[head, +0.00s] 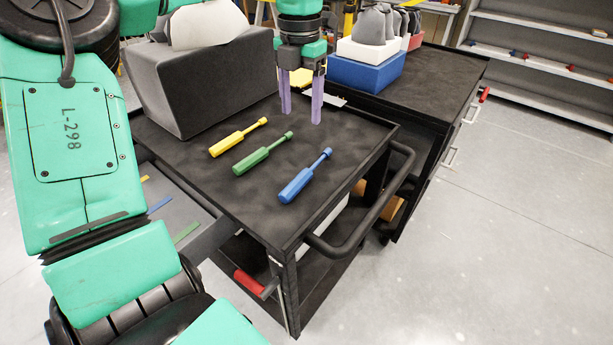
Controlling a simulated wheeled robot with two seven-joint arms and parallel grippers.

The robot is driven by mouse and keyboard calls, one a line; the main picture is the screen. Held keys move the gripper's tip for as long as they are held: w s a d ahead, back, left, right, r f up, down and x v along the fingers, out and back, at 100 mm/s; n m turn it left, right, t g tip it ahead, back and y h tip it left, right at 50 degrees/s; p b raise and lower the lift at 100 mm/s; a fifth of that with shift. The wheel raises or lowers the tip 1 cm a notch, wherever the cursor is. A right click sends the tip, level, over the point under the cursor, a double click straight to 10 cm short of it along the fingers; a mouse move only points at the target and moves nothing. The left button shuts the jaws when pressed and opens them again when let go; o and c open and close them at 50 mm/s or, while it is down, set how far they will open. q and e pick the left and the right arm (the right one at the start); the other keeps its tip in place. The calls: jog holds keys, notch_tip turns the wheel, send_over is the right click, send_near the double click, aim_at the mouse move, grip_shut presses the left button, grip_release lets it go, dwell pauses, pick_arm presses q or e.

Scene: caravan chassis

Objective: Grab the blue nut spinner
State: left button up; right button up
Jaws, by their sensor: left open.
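The blue nut spinner (298,186) lies on the black top of a cart (222,192), near the cart's front right side. Its thick handle points toward the lower left and its thin shaft toward the upper right. My left gripper (301,117) points down with its two purple fingers apart and nothing between them. It is beyond the blue nut spinner, apart from it and a little above the cart top. A green nut spinner (258,158) and a yellow nut spinner (232,142) lie left of the blue one, roughly parallel. My right gripper is out of view.
A large dark grey bin (180,88) stands at the cart's back left. A black handle bar (375,222) sticks out at the cart's right. A second black cart (440,70) behind holds a blue box (365,73). Open floor lies to the right.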

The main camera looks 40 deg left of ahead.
pick_arm(q)
jog(key=b, duration=0.3)
send_over(302, 175)
notch_tip(302, 175, down, 5)
notch_tip(302, 175, down, 14)
jog(key=p, duration=0.2)
jog(key=shift+w+f+p, duration=0.1)
jog(key=shift+p, duration=0.25)
grip_shut()
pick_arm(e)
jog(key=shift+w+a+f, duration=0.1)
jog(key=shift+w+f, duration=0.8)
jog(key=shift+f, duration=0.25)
